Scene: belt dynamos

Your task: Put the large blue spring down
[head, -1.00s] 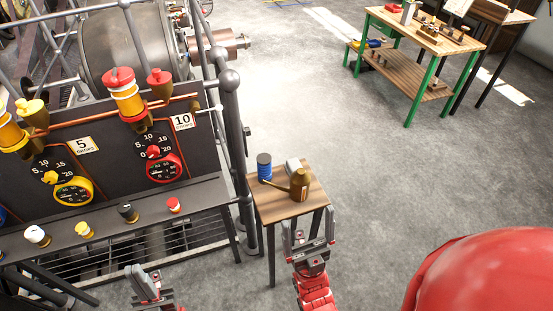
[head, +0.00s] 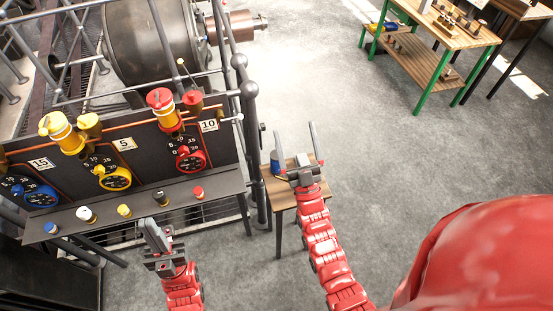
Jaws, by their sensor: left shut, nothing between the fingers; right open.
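I cannot make out a large blue spring in the head view. A small blue thing (head: 275,163), which looks like a can, shows beside my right gripper on the small wooden table (head: 279,196). My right gripper (head: 297,140) is open, with its fingers spread over the table. Nothing is visibly held in it. My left gripper (head: 153,236) is shut and empty, low in front of the control panel.
The dark control panel (head: 138,143) with gauges, coloured knobs and a ledge stands at the left, with grey railing posts (head: 249,130) beside the small table. A green-legged workbench (head: 440,72) stands at the far right. Open floor lies between.

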